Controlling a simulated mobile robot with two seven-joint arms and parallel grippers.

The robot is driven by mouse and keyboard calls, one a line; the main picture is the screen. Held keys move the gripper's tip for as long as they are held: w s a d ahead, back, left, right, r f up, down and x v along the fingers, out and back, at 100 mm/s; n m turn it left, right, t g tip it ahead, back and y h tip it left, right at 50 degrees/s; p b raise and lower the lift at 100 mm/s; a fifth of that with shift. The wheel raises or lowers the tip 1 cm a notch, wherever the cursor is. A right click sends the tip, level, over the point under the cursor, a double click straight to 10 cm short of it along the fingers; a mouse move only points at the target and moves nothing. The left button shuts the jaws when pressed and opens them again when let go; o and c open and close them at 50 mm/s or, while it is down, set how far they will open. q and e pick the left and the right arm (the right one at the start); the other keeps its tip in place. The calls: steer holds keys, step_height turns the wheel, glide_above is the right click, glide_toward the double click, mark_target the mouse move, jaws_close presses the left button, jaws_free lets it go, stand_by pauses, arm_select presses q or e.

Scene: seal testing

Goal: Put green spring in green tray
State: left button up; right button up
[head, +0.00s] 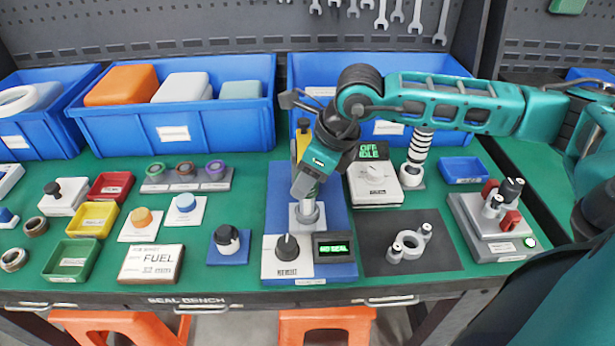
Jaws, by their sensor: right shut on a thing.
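A small ring with a green rim (156,169), which looks like the green spring, sits in the left place of a grey rack (170,187) at centre left. The green tray (72,260) lies at the front left and looks empty apart from its label. My right gripper (306,192) points down over the blue test stand (340,218), well to the right of the rack and tray. It is shut on a grey metal part (308,213) at the stand; its jaws hide much of that part. My left gripper is not in view.
Red (110,186) and yellow (93,219) trays stand behind the green one. The stand's display (334,247) reads NO SEAL. Blue bins (180,125) line the back. A black mat (410,255) lies right of the stand.

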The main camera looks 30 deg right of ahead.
steer(key=shift+r+p, duration=1)
steer(key=shift+r, duration=0.9)
